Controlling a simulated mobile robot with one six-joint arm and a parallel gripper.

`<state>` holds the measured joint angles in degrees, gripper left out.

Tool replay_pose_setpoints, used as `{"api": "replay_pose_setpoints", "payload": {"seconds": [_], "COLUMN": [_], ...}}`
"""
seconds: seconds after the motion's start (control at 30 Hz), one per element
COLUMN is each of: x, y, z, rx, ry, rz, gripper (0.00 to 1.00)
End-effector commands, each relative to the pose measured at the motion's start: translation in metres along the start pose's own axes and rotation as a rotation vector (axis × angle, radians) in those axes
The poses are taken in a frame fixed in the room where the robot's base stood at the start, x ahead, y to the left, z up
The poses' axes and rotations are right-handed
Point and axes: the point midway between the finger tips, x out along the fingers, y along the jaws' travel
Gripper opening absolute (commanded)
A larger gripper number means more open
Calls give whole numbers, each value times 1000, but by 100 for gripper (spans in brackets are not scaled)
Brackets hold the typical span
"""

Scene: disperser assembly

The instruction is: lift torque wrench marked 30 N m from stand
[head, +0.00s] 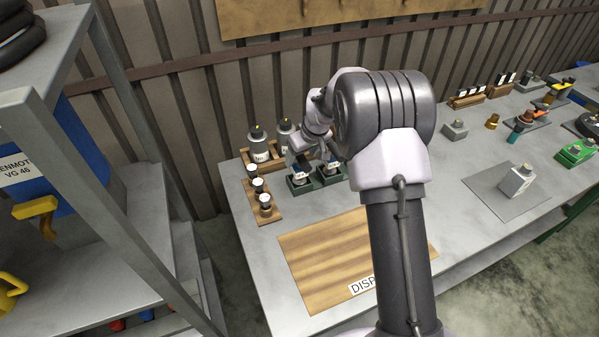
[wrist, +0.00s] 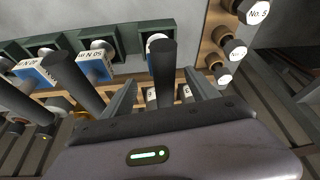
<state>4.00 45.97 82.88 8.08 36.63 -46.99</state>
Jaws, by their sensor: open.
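Several torque wrenches with black handles stand in green stands (head: 300,187) at the back of the bench. In the wrist view, the middle wrench (wrist: 98,64) has a blue body labelled 50 N m. Another blue-bodied wrench (wrist: 32,74) is at the left, its number unclear. A third wrench's black handle (wrist: 163,68) rises between the fingers of my gripper (wrist: 160,84); its marking is hidden, so I cannot tell whether it is the 30 N m one. My gripper is open around this handle, with no clear contact. In the head view my gripper (head: 305,155) is partly hidden by my arm.
A wooden board (head: 310,262) lies bare in front. A grey shelf (head: 130,130) stands left of the bench.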

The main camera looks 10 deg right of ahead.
Motion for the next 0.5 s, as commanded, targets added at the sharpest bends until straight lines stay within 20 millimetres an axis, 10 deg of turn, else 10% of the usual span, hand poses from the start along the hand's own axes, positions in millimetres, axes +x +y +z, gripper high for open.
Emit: {"api": "replay_pose_setpoints", "payload": {"seconds": [0.2, 0.4, 0.5], "x": [44, 44, 43], "y": [-4, -4, -4], "z": [4, 2, 2], "rx": [-1, -1, 0], "ry": [-2, -1, -1], "rz": [-1, 0, 0], "gripper": [68, 68, 49]}}
